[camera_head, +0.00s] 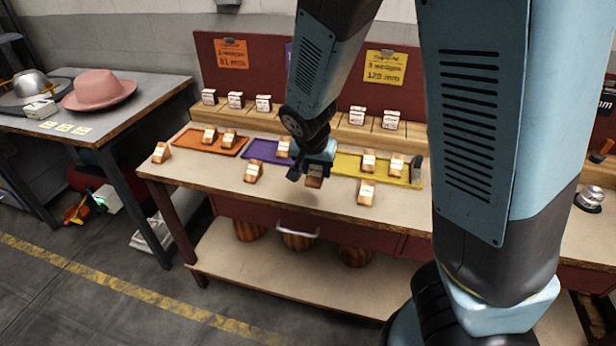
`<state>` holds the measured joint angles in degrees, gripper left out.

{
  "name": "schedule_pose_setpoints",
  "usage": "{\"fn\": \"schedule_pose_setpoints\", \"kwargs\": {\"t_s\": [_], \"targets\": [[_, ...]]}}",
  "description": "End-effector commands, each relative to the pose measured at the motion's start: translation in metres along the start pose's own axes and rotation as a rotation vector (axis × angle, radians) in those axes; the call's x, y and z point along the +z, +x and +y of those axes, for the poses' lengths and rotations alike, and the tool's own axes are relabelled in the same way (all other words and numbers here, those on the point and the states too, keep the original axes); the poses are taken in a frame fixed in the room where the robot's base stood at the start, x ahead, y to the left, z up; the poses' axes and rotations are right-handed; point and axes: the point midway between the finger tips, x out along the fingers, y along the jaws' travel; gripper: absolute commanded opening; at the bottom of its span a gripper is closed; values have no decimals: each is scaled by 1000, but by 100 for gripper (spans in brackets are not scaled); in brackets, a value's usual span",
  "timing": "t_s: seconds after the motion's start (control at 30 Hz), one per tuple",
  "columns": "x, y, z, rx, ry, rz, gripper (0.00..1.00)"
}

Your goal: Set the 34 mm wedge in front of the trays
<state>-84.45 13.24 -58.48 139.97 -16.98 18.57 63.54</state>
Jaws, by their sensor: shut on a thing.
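My gripper (308,172) is shut on a wooden wedge (315,180) with a pale label, low over the bench between the purple and yellow trays. I cannot tell whether the wedge touches the bench, and its label is too small to read. The orange tray (190,145) holds two wedges (210,135). The purple tray (256,149) shows one wedge (283,150) and is partly hidden by my gripper. The yellow tray (347,165) holds two wedges (369,163). Loose wedges stand left of the orange tray (161,153), before the purple tray (253,173) and before the yellow tray (366,194).
White-labelled blocks (236,101) line the raised ledge behind the trays. An orange card (232,54) and a yellow card (387,66) hang on the red backboard. The bench front (305,202) between the loose wedges is clear. A side table (130,110) bears hats.

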Motion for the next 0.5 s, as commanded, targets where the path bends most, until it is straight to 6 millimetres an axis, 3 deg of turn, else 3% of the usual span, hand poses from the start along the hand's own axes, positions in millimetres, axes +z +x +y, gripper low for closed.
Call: {"fn": "schedule_pose_setpoints", "kwargs": {"t_s": [0.5], "targets": [[-25,29,-18,2,1,1,16]]}}
